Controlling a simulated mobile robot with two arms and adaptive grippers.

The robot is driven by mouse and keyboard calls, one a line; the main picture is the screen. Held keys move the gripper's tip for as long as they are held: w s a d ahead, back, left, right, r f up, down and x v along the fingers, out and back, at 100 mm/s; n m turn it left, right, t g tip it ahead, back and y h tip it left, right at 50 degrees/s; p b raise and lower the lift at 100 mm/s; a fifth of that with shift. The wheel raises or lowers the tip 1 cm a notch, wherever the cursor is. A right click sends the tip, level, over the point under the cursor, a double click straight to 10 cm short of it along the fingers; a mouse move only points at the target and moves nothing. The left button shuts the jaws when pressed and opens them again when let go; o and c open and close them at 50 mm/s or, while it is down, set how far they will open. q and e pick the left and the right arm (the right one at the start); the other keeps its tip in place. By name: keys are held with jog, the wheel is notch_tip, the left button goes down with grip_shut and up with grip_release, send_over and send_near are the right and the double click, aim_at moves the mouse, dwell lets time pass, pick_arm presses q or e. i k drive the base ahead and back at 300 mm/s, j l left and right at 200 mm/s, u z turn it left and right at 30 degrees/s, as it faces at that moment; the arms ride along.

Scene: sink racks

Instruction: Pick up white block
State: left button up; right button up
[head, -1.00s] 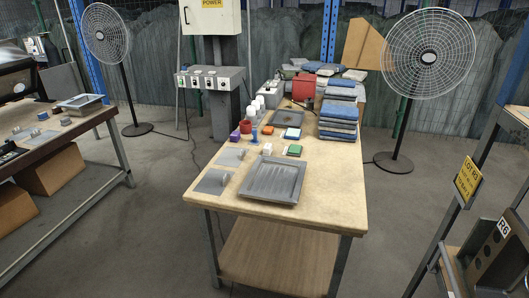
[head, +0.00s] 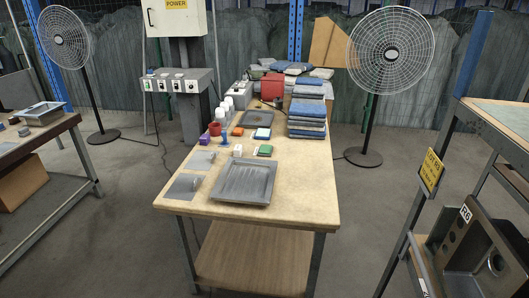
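A small white block (head: 238,150) stands on the wooden table (head: 292,197), just behind the grey tray and left of a green block (head: 265,151). The grey metal tray (head: 243,186) lies near the table's front. A purple block (head: 205,140), a red cup-like piece (head: 215,129), an orange block (head: 223,141) and a blue piece (head: 224,138) stand further back on the left. Neither of my grippers is in view.
Stacked blue and grey cloths (head: 307,108) stand at the table's right back. White bottles (head: 228,104) stand at the left back. A fan (head: 391,55) stands behind on the right. Floor beside the table is clear.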

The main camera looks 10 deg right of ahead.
aim_at(238, 151)
jog(key=u, duration=1.05)
jog(key=i+u, duration=0.2)
jog(key=i, duration=4.05)
jog(key=i+z, duration=0.4)
jog(key=i+j+z, duration=0.15)
jog(key=i+z, duration=0.15)
jog(key=z, duration=0.15)
jog(key=i+j+z, duration=0.25)
jog(key=z, duration=0.15)
jog(key=i+j, duration=0.05)
